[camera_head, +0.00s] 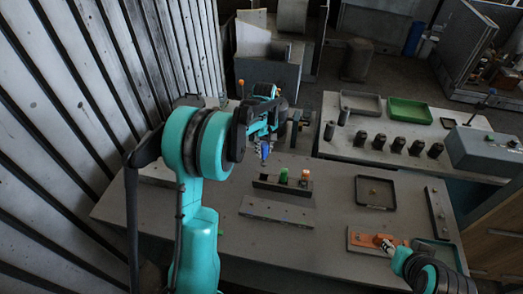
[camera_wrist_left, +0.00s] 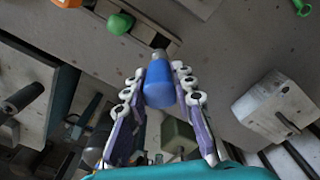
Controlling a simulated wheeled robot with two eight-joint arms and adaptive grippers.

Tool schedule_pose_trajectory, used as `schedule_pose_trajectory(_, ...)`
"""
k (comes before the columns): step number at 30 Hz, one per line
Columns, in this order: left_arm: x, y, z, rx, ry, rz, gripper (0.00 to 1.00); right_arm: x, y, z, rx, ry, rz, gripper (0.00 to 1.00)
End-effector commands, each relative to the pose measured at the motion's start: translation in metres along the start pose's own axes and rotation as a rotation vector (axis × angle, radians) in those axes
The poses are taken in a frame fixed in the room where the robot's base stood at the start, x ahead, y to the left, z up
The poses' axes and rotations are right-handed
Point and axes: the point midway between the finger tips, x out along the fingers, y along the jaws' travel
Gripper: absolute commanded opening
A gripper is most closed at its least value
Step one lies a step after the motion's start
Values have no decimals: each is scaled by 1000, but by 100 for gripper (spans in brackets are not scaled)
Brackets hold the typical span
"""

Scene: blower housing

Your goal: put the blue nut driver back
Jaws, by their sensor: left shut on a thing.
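The blue nut driver (camera_head: 265,151) hangs in my left gripper (camera_head: 265,139), above and slightly behind the left end of a dark tool rack (camera_head: 270,184). In the left wrist view my left gripper (camera_wrist_left: 159,95) is shut around its blue handle (camera_wrist_left: 159,86), and the tip points toward the rack (camera_wrist_left: 150,36). I cannot tell whether the tip touches the rack. A green-handled driver (camera_head: 283,175) and an orange-handled one (camera_head: 304,175) stand in the rack. My right gripper (camera_head: 387,246) is at the lower right; its jaws are too small to read.
A grey strip (camera_head: 277,212) lies in front of the rack. The back bench carries several dark cylinders (camera_head: 397,145) and a green tray (camera_head: 410,111).

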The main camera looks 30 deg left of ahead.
Motion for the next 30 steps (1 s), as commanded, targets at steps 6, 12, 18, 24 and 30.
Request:
schedule_pose_trajectory(6,24,0,0,-1,0,0,0,13,0,9,0,0,0,40)
schedule_pose_trajectory(12,49,0,0,-1,0,0,0,25,0,18,0,0,0,40)
schedule_pose_trajectory(18,71,0,0,-1,0,0,0,38,0,27,0,0,0,40)
schedule_pose_trajectory(24,76,0,0,-1,0,0,0,42,0,30,0,0,0,40)
schedule_pose_trajectory(30,76,0,0,-1,0,0,0,41,0,29,0,0,0,40)
